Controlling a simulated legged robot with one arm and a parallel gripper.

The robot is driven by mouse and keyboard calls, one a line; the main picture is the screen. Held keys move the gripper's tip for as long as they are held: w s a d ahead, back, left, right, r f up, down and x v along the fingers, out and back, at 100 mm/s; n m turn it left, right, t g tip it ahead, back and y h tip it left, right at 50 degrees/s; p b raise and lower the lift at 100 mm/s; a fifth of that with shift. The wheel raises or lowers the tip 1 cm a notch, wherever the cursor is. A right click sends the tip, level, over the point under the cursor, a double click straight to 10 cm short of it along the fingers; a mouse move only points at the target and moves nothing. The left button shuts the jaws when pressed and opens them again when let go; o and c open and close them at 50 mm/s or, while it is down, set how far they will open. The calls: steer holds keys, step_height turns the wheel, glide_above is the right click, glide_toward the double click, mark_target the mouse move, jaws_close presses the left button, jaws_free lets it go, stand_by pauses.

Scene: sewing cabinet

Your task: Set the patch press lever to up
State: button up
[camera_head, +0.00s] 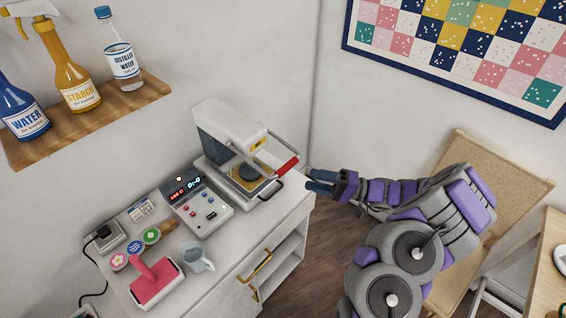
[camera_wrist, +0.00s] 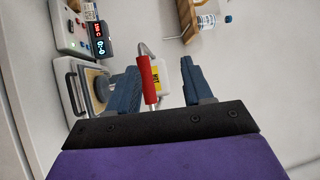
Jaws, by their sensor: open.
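The white patch press (camera_head: 226,125) stands at the right end of the white cabinet top. Its lever has a metal arm and a red grip (camera_head: 287,166), which sticks out at the right front of the press, low beside the base. My gripper (camera_head: 313,180) is open just right of the red grip in the head view. In the wrist view the red grip (camera_wrist: 148,82) shows between the two spread fingers of my gripper (camera_wrist: 159,68), closer to the left finger. Whether a finger touches it I cannot tell.
A control box (camera_head: 202,205) with a lit display stands left of the press. A pink-handled iron (camera_head: 154,282), a small jug (camera_head: 194,256) and round patches (camera_head: 151,236) are further left. A shelf (camera_head: 90,119) holds bottles. A chair (camera_head: 455,160) stands behind my arm.

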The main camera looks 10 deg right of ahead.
mark_target(289, 168)
steer(key=d+f+m+t+h, duration=0.1)
steer(key=d+f+m+t, duration=0.1)
steer(key=d+f+t, duration=0.3)
steer(key=shift+g, duration=0.7)
steer(key=x, duration=0.5)
steer(key=w+b+x, duration=0.1)
steer(key=x, duration=0.5)
steer(key=b+x, duration=0.1)
steer(key=x, duration=0.4)
steer(key=shift+w+d+r, duration=0.1)
steer(key=shift+w, duration=0.2)
steer(key=shift+c, duration=0.4)
jaws_close()
